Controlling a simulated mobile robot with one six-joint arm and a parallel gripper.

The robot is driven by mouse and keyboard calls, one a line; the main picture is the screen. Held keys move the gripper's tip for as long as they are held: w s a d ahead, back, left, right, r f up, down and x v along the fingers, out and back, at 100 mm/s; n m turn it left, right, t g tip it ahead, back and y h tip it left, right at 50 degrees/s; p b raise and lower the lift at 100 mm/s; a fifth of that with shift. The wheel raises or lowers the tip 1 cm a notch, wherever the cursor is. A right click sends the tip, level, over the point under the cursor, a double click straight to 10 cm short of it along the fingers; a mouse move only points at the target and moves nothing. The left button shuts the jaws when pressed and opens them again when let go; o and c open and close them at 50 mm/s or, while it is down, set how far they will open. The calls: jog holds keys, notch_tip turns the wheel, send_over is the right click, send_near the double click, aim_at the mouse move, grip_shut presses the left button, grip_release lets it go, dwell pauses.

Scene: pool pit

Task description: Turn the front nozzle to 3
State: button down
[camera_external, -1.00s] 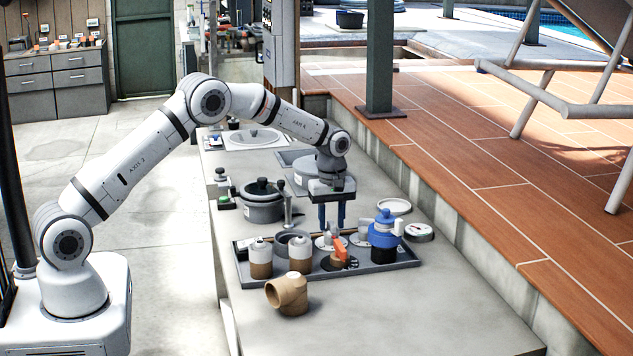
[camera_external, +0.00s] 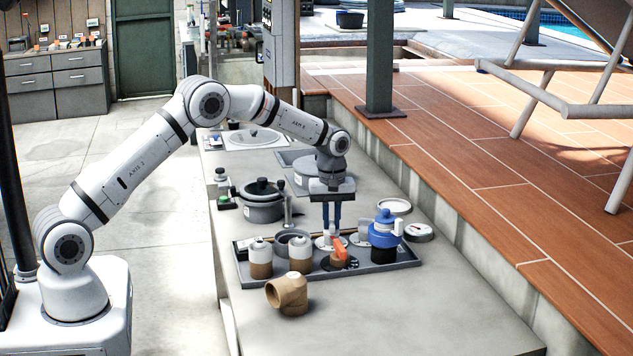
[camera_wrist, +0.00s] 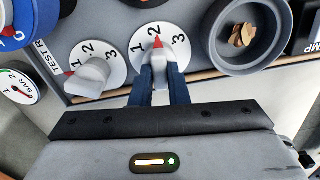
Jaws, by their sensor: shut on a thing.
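In the wrist view my gripper (camera_wrist: 161,82) points down with its two blue fingers on either side of a grey knob (camera_wrist: 159,64), shut on it. The knob sits on a white dial (camera_wrist: 139,60) marked 1, 2 and 3, and its red pointer is at about 2. A second white dial (camera_wrist: 112,63) with a grey knob (camera_wrist: 91,76) is to the left, its red pointer toward the 1 side. In the outside view my gripper (camera_external: 332,230) is low over the tray, at the dial behind the orange-handled fitting; the fingertips partly hide the dial there.
A dark tray (camera_external: 250,279) holds the dials, brown-and-white fittings (camera_external: 260,262), an orange-handled fitting (camera_external: 340,249) and a blue valve (camera_external: 384,234) close on the right. A brown elbow (camera_external: 287,294) lies in front. A round grey cup (camera_wrist: 247,66) stands right of the held dial.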

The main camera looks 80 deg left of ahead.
aim_at(332, 223)
jog(key=m+b, duration=0.2)
jog(key=m, duration=0.3)
jog(key=shift+f, duration=0.1)
jog(key=m+b, duration=0.1)
jog(key=m, duration=0.4)
dwell(0.4)
jog(key=c, duration=1.4)
grip_release()
notch_tip(332, 223, up, 8)
jog(key=shift+f+b, duration=0.2)
jog(key=shift+b, duration=0.45)
jog(key=shift+r, duration=0.2)
